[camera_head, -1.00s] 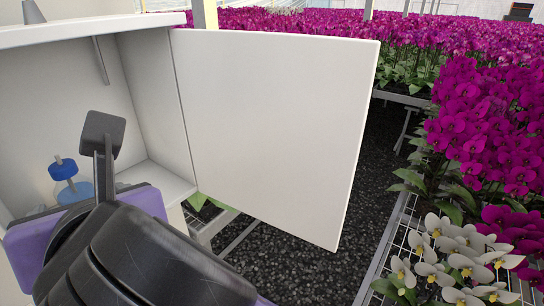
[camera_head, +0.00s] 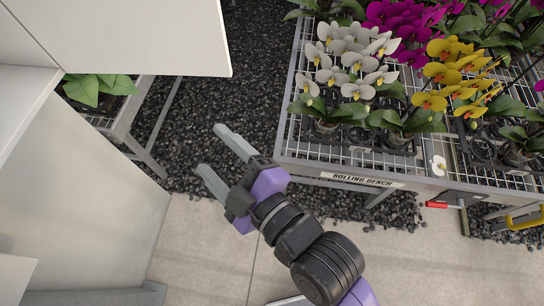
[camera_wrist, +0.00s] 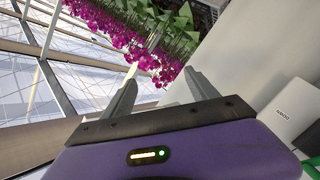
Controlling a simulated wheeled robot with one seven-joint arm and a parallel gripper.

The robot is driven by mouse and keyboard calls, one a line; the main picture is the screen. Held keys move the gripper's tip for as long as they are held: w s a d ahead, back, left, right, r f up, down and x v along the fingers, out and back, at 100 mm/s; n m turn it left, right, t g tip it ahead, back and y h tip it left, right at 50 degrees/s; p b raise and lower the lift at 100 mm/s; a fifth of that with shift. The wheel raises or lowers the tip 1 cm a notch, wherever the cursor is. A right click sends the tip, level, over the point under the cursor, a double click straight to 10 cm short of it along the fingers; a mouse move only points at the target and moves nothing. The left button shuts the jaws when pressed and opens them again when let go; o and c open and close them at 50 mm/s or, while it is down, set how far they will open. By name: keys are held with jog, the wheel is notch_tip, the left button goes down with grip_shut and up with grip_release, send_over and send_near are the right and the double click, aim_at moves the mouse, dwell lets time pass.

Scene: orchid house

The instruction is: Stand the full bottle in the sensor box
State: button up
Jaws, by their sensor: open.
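The white cabinet, which looks like the sensor box, shows only in part at the left of the head view, with its side wall (camera_head: 70,190) and its open door (camera_head: 130,35) at the upper left. No bottle is visible now in either view. My gripper (camera_head: 211,148) is open and empty, with its two grey fingers apart over the dark gravel between the cabinet and the bench. In the wrist view my gripper (camera_wrist: 158,82) also has nothing between its fingers.
A rolling bench (camera_head: 350,181) with white orchids (camera_head: 350,60) and yellow orchids (camera_head: 455,75) stands right of my gripper. A red-handled tool (camera_head: 448,204) hangs at its edge. Pale floor (camera_head: 210,250) is clear. A white labelled object (camera_wrist: 285,110) is at right in the wrist view.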

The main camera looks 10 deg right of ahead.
jog(key=s+d+f+m+h, duration=0.2)
jog(key=s+d+f+m, duration=0.15)
jog(key=d, duration=0.25)
jog(key=s+d+f+m+h, duration=0.3)
jog(key=s+d+m, duration=0.2)
jog(key=d, duration=0.2)
jog(key=s+d+m+h, duration=0.3)
jog(key=s+d+m, duration=0.4)
jog(key=s+d, duration=0.3)
jog(key=s, duration=0.4)
jog(key=shift+d, duration=0.2)
notch_tip(320, 180, down, 7)
jog(key=b, duration=0.7)
jog(key=shift+f, duration=0.1)
